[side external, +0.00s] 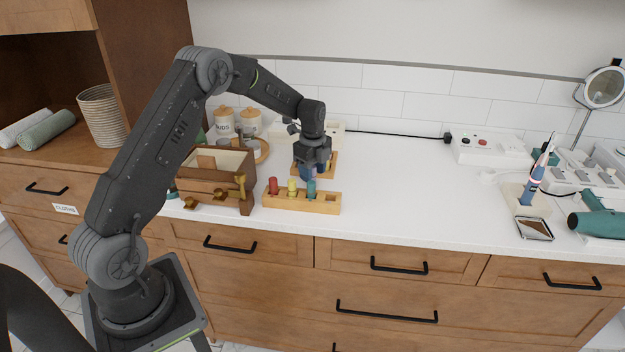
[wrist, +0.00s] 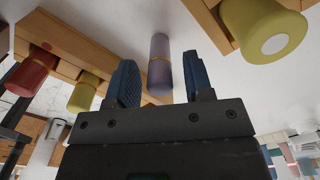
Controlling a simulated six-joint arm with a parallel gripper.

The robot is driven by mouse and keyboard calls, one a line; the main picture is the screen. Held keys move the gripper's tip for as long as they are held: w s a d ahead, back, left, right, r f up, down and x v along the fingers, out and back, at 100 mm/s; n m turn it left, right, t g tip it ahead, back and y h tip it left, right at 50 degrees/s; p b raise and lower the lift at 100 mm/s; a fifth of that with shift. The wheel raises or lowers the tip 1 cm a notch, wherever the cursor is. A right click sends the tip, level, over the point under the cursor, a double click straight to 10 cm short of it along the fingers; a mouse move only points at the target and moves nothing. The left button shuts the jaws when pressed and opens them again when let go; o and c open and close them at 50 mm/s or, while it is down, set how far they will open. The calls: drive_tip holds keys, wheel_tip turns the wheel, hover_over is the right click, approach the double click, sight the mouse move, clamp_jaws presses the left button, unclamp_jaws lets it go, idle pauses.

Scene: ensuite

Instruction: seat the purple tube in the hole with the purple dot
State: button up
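In the side view my gripper (side external: 312,172) points down just behind the front wooden rack (side external: 325,207). The rack holds a red tube (side external: 273,186), a yellow tube (side external: 292,187) and a teal tube (side external: 311,190); its right end has no tube. The purple dot is not visible. I cannot tell what the purple tube rests on.
A second wooden block (side external: 331,158) stands behind my gripper, with a yellow tube (wrist: 262,28) by it in the wrist view. A brown box (side external: 217,163) with brass hooks stands left of the rack.

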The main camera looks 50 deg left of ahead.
clamp_jaws()
drive_tip(key=shift+r, duration=0.1)
drive_tip(key=shift+r, duration=0.5)
drive_tip(key=s+a+r, duration=0.7)
drive_tip(key=s+r, duration=0.1)
drive_tip(key=r, duration=0.2)
drive_tip(key=w+d, duration=0.3)
drive_tip(key=d, duration=0.5)
drive_tip(key=w+d, duration=0.3)
drive_tip(key=d, duration=0.5)
drive_tip(key=shift+w+d+f, duration=0.1)
drive_tip(key=shift+d+f, duration=0.05)
drive_tip(key=shift+f, duration=1.55)
drive_tip(key=shift+w+d+f, duration=0.1)
drive_tip(key=shift+d+f, duration=0.1)
drive_tip(key=shift+f, duration=1.55)
drive_tip(key=shift+w+d+f, duration=0.1)
drive_tip(key=shift+d+f, duration=0.05)
drive_tip(key=shift+f, duration=1.55)
